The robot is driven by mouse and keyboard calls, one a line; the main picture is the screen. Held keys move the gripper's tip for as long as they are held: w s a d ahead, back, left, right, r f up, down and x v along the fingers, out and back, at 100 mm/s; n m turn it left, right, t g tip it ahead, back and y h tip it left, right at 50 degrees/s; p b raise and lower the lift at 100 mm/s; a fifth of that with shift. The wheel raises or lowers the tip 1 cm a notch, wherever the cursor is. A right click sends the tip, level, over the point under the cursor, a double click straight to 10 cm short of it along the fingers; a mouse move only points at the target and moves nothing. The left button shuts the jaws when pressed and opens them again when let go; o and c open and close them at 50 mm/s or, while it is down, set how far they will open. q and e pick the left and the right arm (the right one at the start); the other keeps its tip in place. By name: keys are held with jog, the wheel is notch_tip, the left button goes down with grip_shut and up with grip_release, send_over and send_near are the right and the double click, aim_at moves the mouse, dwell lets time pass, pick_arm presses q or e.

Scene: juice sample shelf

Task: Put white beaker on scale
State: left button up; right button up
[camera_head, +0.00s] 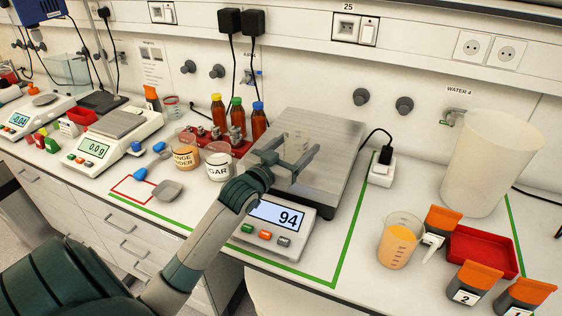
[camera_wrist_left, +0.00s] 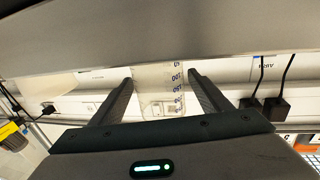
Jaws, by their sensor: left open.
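The scale (camera_head: 275,232) stands mid-counter and its display reads 94. My left gripper (camera_head: 298,147) is open above its grey weighing plate (camera_head: 335,130). In the left wrist view, a clear beaker with blue graduation marks (camera_wrist_left: 160,90) shows between the open fingers, overlapping both the wall and the gap. A large whitish translucent cylinder (camera_head: 492,160) stands at the right, apart from the gripper. My right gripper is out of view.
A beaker with orange liquid (camera_head: 398,242), a red tray (camera_head: 482,251) and orange-topped containers (camera_head: 475,283) stand at the right. Brown bottles (camera_head: 237,113) and a white-labelled jar (camera_head: 218,163) are left of the scale. A smaller scale (camera_head: 120,135) is further left.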

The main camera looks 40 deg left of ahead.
aim_at(289, 151)
pick_arm(q)
jog(key=s+b, duration=0.1)
jog(key=s, duration=0.6)
jog(key=shift+s+d+b, duration=0.15)
jog(key=shift+s+b, duration=0.15)
jog(key=shift+s, duration=0.1)
jog(key=shift+r, duration=0.1)
